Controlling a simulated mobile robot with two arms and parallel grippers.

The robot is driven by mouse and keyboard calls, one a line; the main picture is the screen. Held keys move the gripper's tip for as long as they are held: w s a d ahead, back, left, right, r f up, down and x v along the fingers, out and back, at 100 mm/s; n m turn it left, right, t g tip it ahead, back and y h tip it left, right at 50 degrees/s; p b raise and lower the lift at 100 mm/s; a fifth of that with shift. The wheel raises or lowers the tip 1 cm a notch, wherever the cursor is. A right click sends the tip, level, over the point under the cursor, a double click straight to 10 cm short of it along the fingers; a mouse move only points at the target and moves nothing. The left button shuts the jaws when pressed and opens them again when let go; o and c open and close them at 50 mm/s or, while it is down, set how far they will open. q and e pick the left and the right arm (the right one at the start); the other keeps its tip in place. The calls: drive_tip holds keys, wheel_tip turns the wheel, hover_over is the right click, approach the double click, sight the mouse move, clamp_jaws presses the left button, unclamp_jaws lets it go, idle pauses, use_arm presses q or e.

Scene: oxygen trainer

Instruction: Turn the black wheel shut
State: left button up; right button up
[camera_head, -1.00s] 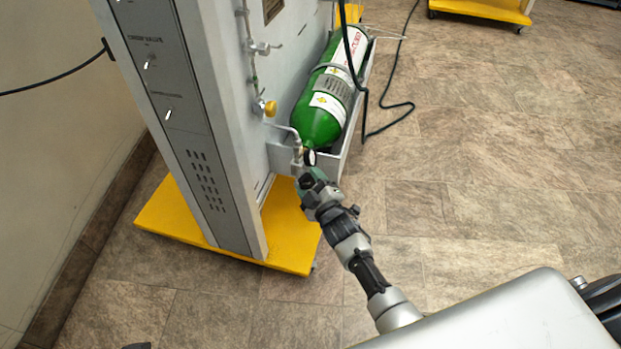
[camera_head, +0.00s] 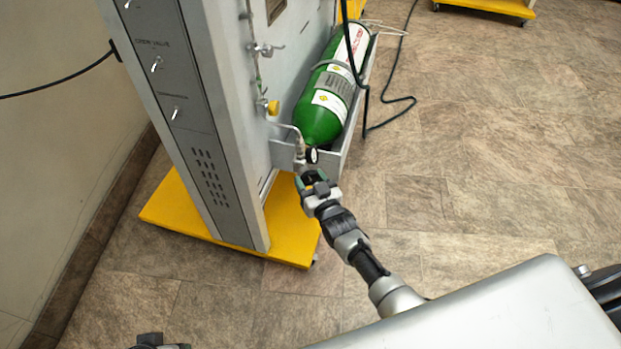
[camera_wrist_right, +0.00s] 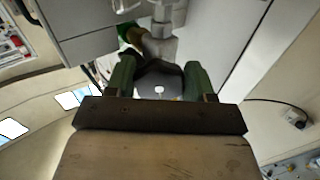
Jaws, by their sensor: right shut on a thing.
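The black wheel (camera_wrist_right: 160,83) shows in the right wrist view as a dark disc with a pale centre, on the valve at the neck of the green cylinder (camera_head: 320,122). My right gripper (camera_wrist_right: 160,78) has its two green fingers on either side of the wheel and is shut on it. In the head view my right gripper (camera_head: 312,178) is just below the cylinder's valve end, and it hides most of the wheel there. A dark part at the bottom left edge of the head view may be my left gripper (camera_head: 155,342); its fingers cannot be made out.
The cylinder lies in a grey tray (camera_head: 338,165) on the side of a tall grey cabinet (camera_head: 225,130) with a yellow base (camera_head: 185,215). A small round gauge (camera_head: 312,156) and a yellow knob (camera_head: 272,107) are close by. A black hose (camera_head: 385,127) runs behind. Floor to the right is clear.

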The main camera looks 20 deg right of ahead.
use_arm(q)
drive_tip(key=shift+w+f, duration=0.15)
drive_tip(key=shift+f, duration=0.35)
use_arm(e)
drive_tip(key=shift+m, duration=1.2)
use_arm(q)
drive_tip(key=shift+f, duration=0.15)
use_arm(e)
drive_tip(key=shift+a, duration=0.1)
drive_tip(key=o, duration=0.9)
drive_tip(key=shift+s, duration=0.2)
drive_tip(key=shift+s+p, duration=0.3)
use_arm(q)
wheel_tip(320, 180, down, 9)
drive_tip(key=p, duration=0.2)
drive_tip(key=shift+w+g, duration=0.2)
drive_tip(key=shift+g, duration=0.1)
use_arm(e)
drive_tip(key=s, duration=0.3)
drive_tip(key=s+d, duration=0.1)
drive_tip(key=s, duration=0.5)
drive_tip(key=shift+s+d, duration=0.3)
drive_tip(key=shift+s, duration=0.1)
use_arm(q)
drive_tip(key=shift+d, duration=0.1)
